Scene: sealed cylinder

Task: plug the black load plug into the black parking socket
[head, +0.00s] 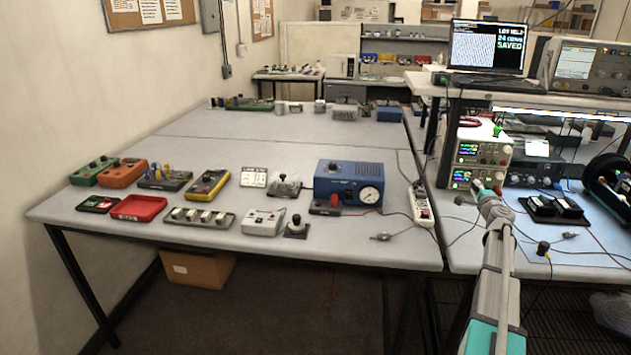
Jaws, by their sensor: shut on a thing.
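My gripper (478,185) shows small and partly hidden by my wrist, in front of the lower face of the white power supply on the right bench. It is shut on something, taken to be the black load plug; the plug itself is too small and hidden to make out. A small black upright piece (543,248) stands on the blue mat to the right of my arm, near thin leads. I cannot tell whether it is the black parking socket. A black block with two raised parts (555,207) sits behind it.
The white power supply (482,160) stands close to my gripper, under a shelf with a laptop (487,50). Leads cross the bench. A black spool (610,182) is at far right. On the left table are a blue box with a gauge (347,184) and a power strip (421,205).

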